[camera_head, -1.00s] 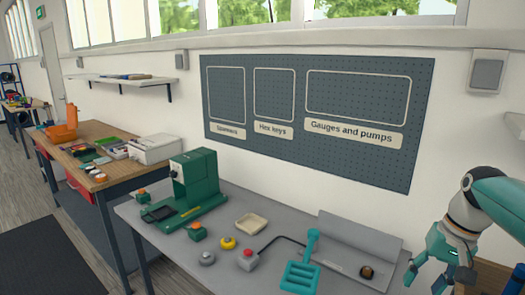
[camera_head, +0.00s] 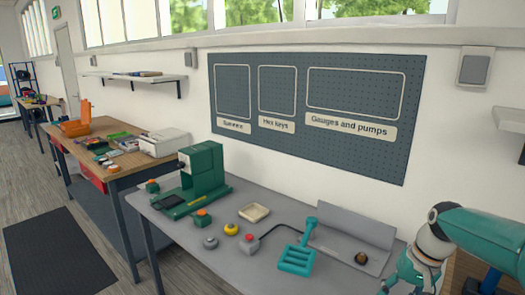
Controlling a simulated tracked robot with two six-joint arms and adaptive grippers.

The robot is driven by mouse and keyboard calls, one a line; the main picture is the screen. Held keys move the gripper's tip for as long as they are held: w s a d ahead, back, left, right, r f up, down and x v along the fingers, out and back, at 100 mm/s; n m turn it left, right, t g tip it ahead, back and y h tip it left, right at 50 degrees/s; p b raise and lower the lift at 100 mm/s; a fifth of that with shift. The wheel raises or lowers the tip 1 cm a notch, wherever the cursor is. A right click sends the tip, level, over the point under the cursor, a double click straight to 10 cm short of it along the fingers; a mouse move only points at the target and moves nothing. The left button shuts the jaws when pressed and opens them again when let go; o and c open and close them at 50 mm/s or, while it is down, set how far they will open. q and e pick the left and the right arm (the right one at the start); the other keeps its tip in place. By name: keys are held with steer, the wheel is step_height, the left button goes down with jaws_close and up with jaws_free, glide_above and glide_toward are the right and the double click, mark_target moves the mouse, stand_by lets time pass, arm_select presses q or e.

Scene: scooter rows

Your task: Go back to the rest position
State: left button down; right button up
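My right gripper (camera_head: 412,277) is at the lower right, over the right end of the grey workbench (camera_head: 190,250). Its fingers are partly cut off by the bottom of the picture, and I cannot tell whether they are open or shut. The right arm comes in from the right edge. My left gripper is not in view. The bench holds a green machine (camera_head: 200,180), a teal slotted tool (camera_head: 297,259), a grey angled tray (camera_head: 345,228) with a small dark round part (camera_head: 361,258), and a small beige dish (camera_head: 254,212).
A red button box (camera_head: 249,243), a yellow knob (camera_head: 231,229) and a grey knob (camera_head: 210,242) sit mid-bench. A wooden bench (camera_head: 115,150) with an orange case and a white box stands left. A pegboard (camera_head: 300,110) hangs behind. Open floor with a dark mat (camera_head: 55,255) lies left.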

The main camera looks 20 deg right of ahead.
steer(key=w+a+f+n+y+b, duration=0.1)
steer(key=w+a+f+n, duration=0.1)
steer(key=a+f, duration=0.8)
steer(key=w+a+f+n+b, duration=0.15)
steer(key=a+f, duration=0.45)
steer(key=f, duration=0.9)
steer(key=s+a+f+n+g+y+b, duration=0.1)
steer(key=s+a+f+n+b, duration=0.1)
steer(key=s+a+f, duration=1.1)
steer(key=a+f, duration=0.1)
steer(key=a, duration=0.2)
steer(key=shift+w, duration=0.1)
steer(key=shift+d, duration=0.1)
